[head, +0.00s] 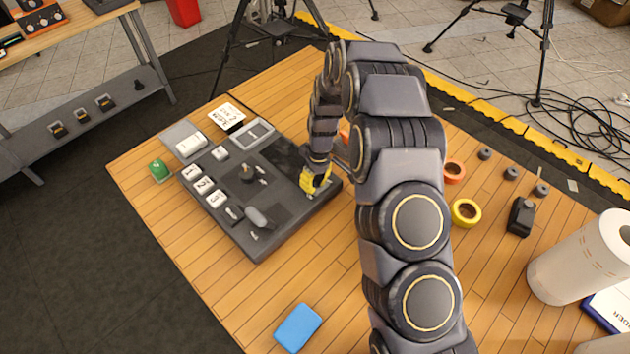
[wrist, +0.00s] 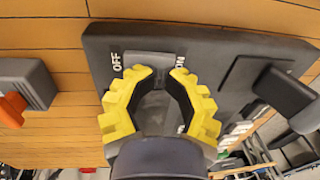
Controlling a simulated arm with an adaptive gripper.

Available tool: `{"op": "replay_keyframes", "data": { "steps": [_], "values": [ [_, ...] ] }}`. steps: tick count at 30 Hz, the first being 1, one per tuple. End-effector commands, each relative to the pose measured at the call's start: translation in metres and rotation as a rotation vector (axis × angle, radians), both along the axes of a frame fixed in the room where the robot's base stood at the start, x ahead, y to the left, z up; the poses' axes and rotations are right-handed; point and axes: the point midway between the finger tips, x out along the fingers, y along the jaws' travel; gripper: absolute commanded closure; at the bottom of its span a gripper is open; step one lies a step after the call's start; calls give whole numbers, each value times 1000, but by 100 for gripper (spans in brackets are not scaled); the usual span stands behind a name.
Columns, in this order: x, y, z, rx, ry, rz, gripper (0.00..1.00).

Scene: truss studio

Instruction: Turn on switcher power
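The switcher (head: 282,222) is a dark flat console on the wooden table in the head view. Numbered white buttons and a grey lever are on it. My gripper (head: 316,184), with yellow fingers, is over its right corner. In the wrist view my gripper (wrist: 164,72) is open, with a narrow gap between the fingertips and nothing held. The power switch (wrist: 158,59) shows as a grey piece just beyond the fingertips, between the labels OFF and ON. The fingers cover part of it. I cannot tell its setting or whether the fingertips touch it.
Orange and yellow tape rolls (head: 466,212) and a black box (head: 521,216) lie right of my arm. A blue block (head: 298,327) lies near the front, a green object (head: 159,170) left of the console. The table's front middle is mostly clear.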

Motion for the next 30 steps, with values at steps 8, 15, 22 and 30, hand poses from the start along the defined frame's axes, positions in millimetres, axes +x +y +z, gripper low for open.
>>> {"op": "replay_keyframes", "data": {
  "steps": [8, 15, 22, 30],
  "values": [
    [-9, 5, -8, 1, 24, 5, 100],
    [-11, 5, -9, 0, 31, 6, 100],
    [-13, 5, -10, -1, 36, 6, 100],
    [-14, 4, -11, -2, 43, 6, 100]
  ]
}}
